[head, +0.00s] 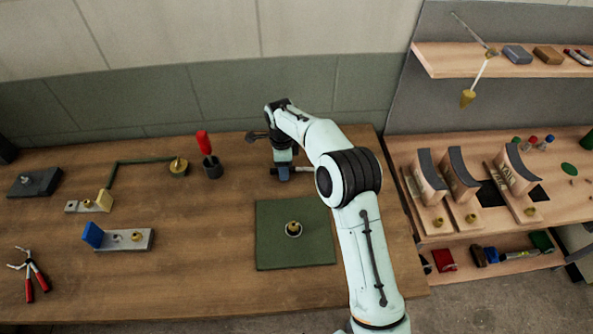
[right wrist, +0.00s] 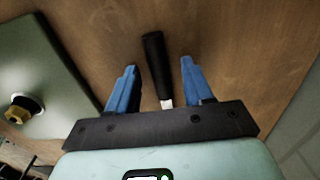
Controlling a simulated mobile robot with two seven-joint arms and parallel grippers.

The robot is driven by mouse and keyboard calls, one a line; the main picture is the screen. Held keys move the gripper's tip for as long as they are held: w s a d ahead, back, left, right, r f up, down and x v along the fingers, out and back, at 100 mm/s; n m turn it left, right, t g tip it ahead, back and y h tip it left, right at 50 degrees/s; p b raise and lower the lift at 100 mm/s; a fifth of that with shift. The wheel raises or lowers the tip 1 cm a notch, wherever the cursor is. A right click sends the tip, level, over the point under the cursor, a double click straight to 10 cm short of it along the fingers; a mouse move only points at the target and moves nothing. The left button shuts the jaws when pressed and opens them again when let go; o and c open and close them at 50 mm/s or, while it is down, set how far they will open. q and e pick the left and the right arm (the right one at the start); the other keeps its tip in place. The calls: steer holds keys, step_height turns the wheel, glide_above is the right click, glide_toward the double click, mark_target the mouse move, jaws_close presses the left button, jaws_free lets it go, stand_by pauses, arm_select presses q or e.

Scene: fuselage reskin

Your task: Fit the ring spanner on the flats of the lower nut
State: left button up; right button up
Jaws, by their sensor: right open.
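A brass nut-like fitting (head: 293,228) stands upright on the green mat (head: 270,256). It also shows at the left edge of the right wrist view (right wrist: 20,110), with a dark and pale round base. I cannot tell an upper from a lower nut. My right gripper (head: 283,174) is beyond the mat, pointing down at the bench. In the right wrist view its blue fingers (right wrist: 158,68) are open on either side of a black-handled tool (right wrist: 153,55) with a metal shank. The tool's head is hidden by the gripper, so I cannot tell if it is the ring spanner.
A dark cup (head: 211,168) with a red-handled tool stands left of the gripper. A side bench (head: 440,225) holds curved blocks. The front middle of the bench is clear.

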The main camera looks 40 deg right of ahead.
steer(key=shift+a, duration=0.1)
steer(key=shift+c, duration=0.3)
jaws_close()
steer(key=shift+r+p, duration=1.55)
steer(key=shift+r, duration=1.55)
arm_select(q)
steer(key=w+r, duration=0.1)
steer(key=r, duration=0.1)
steer(key=w+r, duration=0.2)
steer(key=shift+s+f, duration=0.1)
